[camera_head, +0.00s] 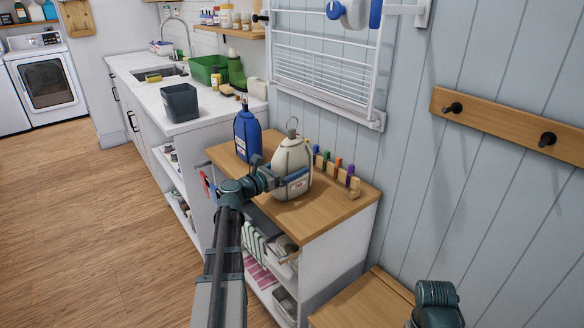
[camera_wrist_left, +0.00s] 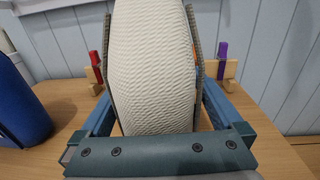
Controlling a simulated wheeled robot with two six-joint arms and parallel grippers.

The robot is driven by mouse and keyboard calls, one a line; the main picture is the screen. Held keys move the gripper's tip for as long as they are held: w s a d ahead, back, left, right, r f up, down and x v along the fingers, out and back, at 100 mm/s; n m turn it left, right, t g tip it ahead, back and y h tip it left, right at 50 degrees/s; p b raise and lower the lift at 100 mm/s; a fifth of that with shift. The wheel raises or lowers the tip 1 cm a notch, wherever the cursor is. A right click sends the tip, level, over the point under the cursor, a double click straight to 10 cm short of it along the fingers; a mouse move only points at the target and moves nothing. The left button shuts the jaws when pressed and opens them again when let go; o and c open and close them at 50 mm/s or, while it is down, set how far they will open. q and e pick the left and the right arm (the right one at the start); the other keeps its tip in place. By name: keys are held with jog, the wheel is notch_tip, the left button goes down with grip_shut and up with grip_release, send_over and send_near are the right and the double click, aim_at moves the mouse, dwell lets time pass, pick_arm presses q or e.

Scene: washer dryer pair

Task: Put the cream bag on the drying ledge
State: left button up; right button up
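The cream bag (camera_head: 293,165) is a rounded, pale container with a ring at its top and a label low on its front. It is upright at the wooden top of the ledge unit (camera_head: 322,212); its base looks to be at the wood, though I cannot tell if it touches. My left gripper (camera_head: 277,180) has its fingers on either side of it. In the left wrist view the bag's woven side (camera_wrist_left: 153,75) fills the space between the finger pads, and both pads appear to press on it. My right gripper is out of view.
A blue bottle (camera_head: 247,133) stands close left of the bag. Colored pegs (camera_head: 337,171) line the back edge. A white drying rack (camera_head: 322,70) hangs on the wall above. The front right of the wooden top is clear. Wall hooks (camera_head: 547,139) are at right.

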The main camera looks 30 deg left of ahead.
pick_arm(q)
jog(key=shift+r, duration=0.1)
jog(key=shift+r, duration=0.2)
jog(key=v, duration=1.2)
jog(key=shift+f, duration=0.15)
